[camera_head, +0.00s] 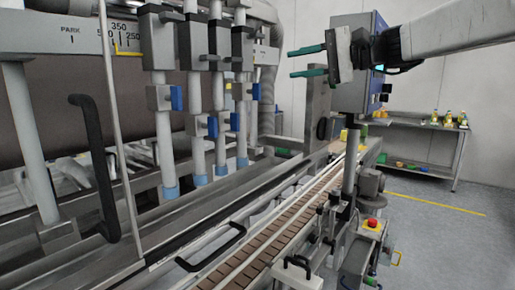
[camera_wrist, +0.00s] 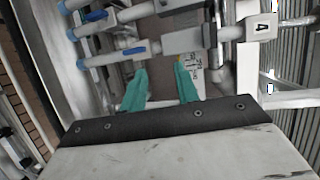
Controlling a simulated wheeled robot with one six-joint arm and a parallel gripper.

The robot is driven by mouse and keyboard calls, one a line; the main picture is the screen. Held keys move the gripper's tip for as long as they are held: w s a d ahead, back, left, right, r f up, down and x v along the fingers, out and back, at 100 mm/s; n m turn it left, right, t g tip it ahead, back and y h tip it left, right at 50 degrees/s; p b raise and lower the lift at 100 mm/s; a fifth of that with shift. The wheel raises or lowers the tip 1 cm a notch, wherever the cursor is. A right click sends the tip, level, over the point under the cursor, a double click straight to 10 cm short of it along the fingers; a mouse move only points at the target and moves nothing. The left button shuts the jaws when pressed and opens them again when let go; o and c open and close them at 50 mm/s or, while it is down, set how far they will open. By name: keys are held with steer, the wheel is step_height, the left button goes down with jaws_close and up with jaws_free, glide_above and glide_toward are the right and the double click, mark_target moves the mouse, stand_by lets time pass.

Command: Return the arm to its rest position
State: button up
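My gripper (camera_head: 308,61) is at the upper right of the head view, on my arm that reaches in from the right edge. Its two green fingers point left, spread apart, with nothing between them. In the wrist view my gripper (camera_wrist: 160,85) also shows both green fingers apart and empty. The piston filler's nozzles (camera_head: 195,120) with blue valve handles stand to the left of the fingers, apart from them. In the wrist view the nozzles (camera_wrist: 100,45) lie ahead, beyond the fingertips.
A conveyor (camera_head: 270,235) with brown slats runs below. A control box (camera_head: 352,75) stands close behind my gripper. A red emergency button (camera_head: 373,222) sits at lower right. A shelf table (camera_head: 420,130) with bottles is at the back right. Floor at right is clear.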

steer(key=s+d+f+g+h, duration=0.1)
steer(key=s+d+f+h, duration=0.25)
steer(key=s+f, duration=0.5)
steer(key=s+d+f+g+h, duration=0.2)
steer(key=s+f+h, duration=0.35)
steer(key=f, duration=0.65)
steer(key=s+d+f+n+h, duration=0.1)
steer(key=s+d+f+h, duration=0.2)
steer(key=s, duration=0.7)
steer(key=s+d+f+n+h, duration=0.2)
steer(key=s+d+f+h, duration=0.1)
steer(key=s+d+f, duration=0.4)
steer(key=s+f, duration=0.3)
steer(key=shift+n, duration=0.3)
steer(key=shift+a, duration=0.15)
